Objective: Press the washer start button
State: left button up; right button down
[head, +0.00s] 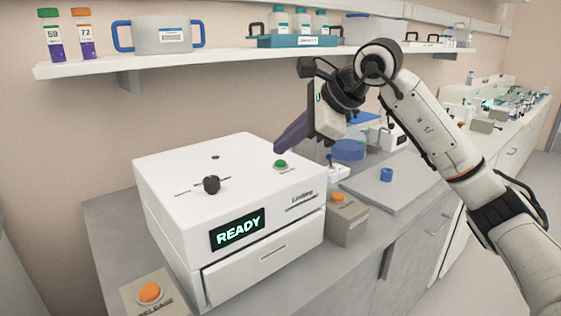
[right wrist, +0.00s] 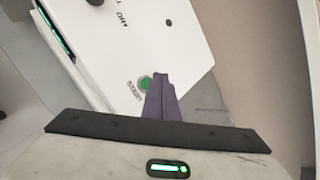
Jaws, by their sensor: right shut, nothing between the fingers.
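The white washer (head: 190,165) stands on the counter, with a lit display (head: 238,230) reading READY. Its green start button (head: 281,164) is on the top right of the lid; in the right wrist view the button (right wrist: 146,84) sits beside the word START. My right gripper (head: 279,148) has purple fingers, shut and empty, with the tips close above and just behind the button. In the right wrist view the fingertips (right wrist: 161,76) appear right beside the button; whether they touch it I cannot tell. My left gripper is not in view.
A black knob (head: 211,184) stands up from the lid. An orange button box marked RELEASE (head: 150,293) is at front left, another orange-button box (head: 346,216) at right. A shelf (head: 150,65) with tubes and bins hangs above. A grey board (head: 398,192) lies right.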

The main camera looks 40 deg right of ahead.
jog(key=shift+f, duration=0.15)
jog(key=shift+f, duration=0.3)
jog(key=shift+f+b, duration=0.55)
dwell(0.8)
jog(key=shift+r, duration=0.2)
jog(key=shift+r+p, duration=0.8)
jog(key=shift+p, duration=0.15)
notch_tip(320, 180, up, 5)
jog(key=p, duration=0.4)
jog(key=shift+p, duration=0.4)
dwell(0.3)
